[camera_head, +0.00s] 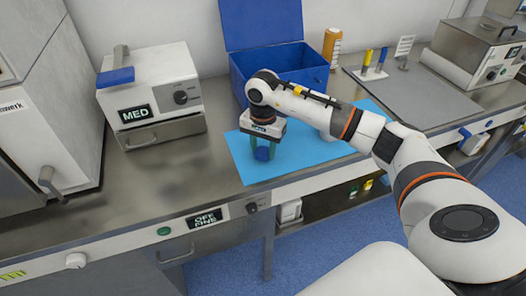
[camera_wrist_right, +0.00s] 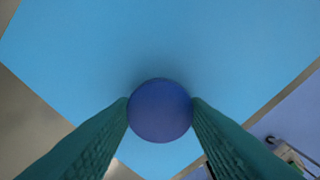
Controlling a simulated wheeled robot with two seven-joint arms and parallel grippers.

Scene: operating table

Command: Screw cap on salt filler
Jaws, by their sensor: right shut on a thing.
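My right gripper (camera_head: 262,150) points down over the light blue mat (camera_head: 245,172). Its green fingers are shut on a round, dark blue cap (camera_head: 263,155), near the front left part of the mat. In the right wrist view the cap (camera_wrist_right: 160,112) sits between the two fingertips, with the mat behind it. I cannot tell whether the cap touches the mat. A white object (camera_head: 326,134), perhaps the salt filler, shows on the mat behind my right arm and is mostly hidden. My left gripper is not in view.
A blue open box (camera_head: 240,90) stands behind the mat, with an orange bottle (camera_head: 332,45) to its right. A white MED device (camera_head: 150,90) stands left. The steel counter (camera_head: 190,170) is clear left of the mat.

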